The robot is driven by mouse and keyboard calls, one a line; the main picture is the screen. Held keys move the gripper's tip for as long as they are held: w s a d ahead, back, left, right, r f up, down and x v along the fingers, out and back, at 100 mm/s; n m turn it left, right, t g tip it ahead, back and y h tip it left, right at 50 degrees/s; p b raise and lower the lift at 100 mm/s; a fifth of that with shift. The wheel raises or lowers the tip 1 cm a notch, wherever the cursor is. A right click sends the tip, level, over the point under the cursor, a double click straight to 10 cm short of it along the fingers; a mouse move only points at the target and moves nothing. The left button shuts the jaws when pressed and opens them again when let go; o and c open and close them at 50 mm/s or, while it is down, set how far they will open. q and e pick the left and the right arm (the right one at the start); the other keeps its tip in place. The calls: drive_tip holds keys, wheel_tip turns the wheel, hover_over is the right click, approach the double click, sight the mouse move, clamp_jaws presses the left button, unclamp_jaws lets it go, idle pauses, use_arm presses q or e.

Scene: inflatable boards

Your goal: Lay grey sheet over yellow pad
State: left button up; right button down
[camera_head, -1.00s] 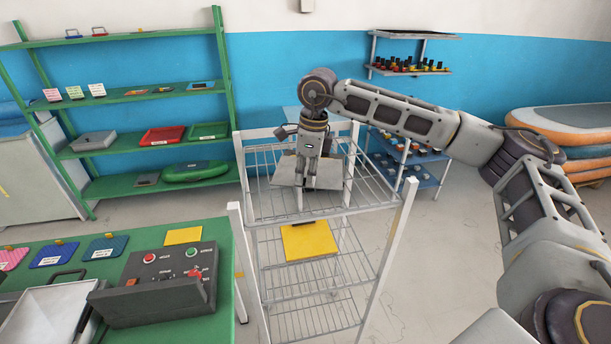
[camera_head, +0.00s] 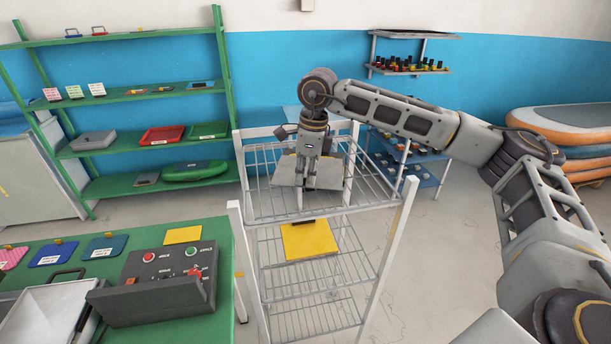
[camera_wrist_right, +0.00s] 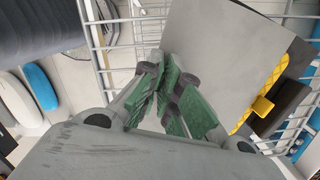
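The grey sheet (camera_head: 325,174) is a flat, pale square at the top level of the white wire rack. My right gripper (camera_head: 310,182) points down at it; its green-padded fingers (camera_wrist_right: 168,85) look closed together at the sheet's edge in the right wrist view. The fingers hide the exact contact. The sheet (camera_wrist_right: 225,60) fills much of that view. A yellow textured edge with a tab (camera_wrist_right: 248,105) shows beside and beneath it. A yellow square pad (camera_head: 309,240) with a dark clip shows lower in the rack. My left gripper is not in view.
The white wire rack (camera_head: 382,190) has upright posts and several levels. A green table (camera_head: 215,328) with a control box (camera_head: 170,270) stands at left. Green shelves (camera_head: 120,185) stand behind it. Orange and grey inflatable boards (camera_head: 565,125) are stacked at right. Open floor lies right of the rack.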

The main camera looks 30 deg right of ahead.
drive_tip(key=c, duration=1.6)
unclamp_jaws()
drive_tip(key=shift+o, duration=0.2)
wheel_tip(320, 180, up, 12)
drive_tip(key=d, duration=0.1)
drive_tip(key=shift+s, duration=0.4)
drive_tip(key=shift+s+f, duration=0.1)
drive_tip(key=shift+f, duration=0.05)
